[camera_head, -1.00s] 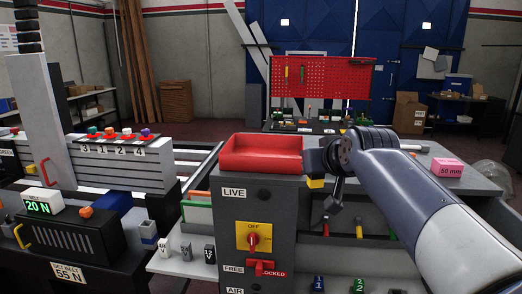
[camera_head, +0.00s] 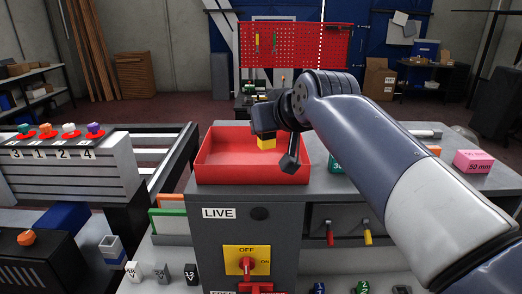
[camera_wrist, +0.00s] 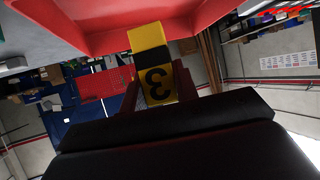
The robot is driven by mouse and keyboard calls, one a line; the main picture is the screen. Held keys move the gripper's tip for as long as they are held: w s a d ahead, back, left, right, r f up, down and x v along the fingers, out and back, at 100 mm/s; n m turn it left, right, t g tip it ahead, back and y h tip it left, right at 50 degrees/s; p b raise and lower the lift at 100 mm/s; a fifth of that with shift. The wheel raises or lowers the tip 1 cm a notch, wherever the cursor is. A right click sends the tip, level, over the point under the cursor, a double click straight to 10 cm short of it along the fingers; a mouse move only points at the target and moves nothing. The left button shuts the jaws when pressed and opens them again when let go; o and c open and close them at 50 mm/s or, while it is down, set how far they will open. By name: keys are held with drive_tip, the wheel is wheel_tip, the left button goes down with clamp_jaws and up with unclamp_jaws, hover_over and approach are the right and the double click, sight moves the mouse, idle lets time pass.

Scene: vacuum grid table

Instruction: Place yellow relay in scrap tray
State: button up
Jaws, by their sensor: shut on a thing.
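The scrap tray (camera_head: 215,165) is a shallow red tray on top of the grey cabinet, left of the middle in the head view. My gripper (camera_head: 266,136) is over the tray's right part in that view. It is shut on the yellow relay (camera_head: 266,143), a small yellow block. In the wrist view the relay (camera_wrist: 150,60) is yellow with a black band and a black 3, held between the dark fingers. The red tray also shows in the wrist view (camera_wrist: 90,35). I cannot tell whether the relay touches the tray.
The cabinet front has a yellow switch plate (camera_head: 247,260) with a red knob. A pink block (camera_head: 473,161) marked 50 mm is on the grey top at right. A red pegboard (camera_head: 295,50) stands behind. The tray's left part is clear.

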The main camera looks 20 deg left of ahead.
sight(267, 147)
drive_tip(key=shift+f, duration=3.15)
drive_tip(key=shift+f, duration=0.1)
drive_tip(key=o, duration=1)
drive_tip(key=shift+c, duration=0.2)
drive_tip(key=shift+r, duration=0.2)
drive_tip(key=b+v, duration=0.2)
drive_tip(key=v, duration=1)
drive_tip(key=shift+f, duration=0.1)
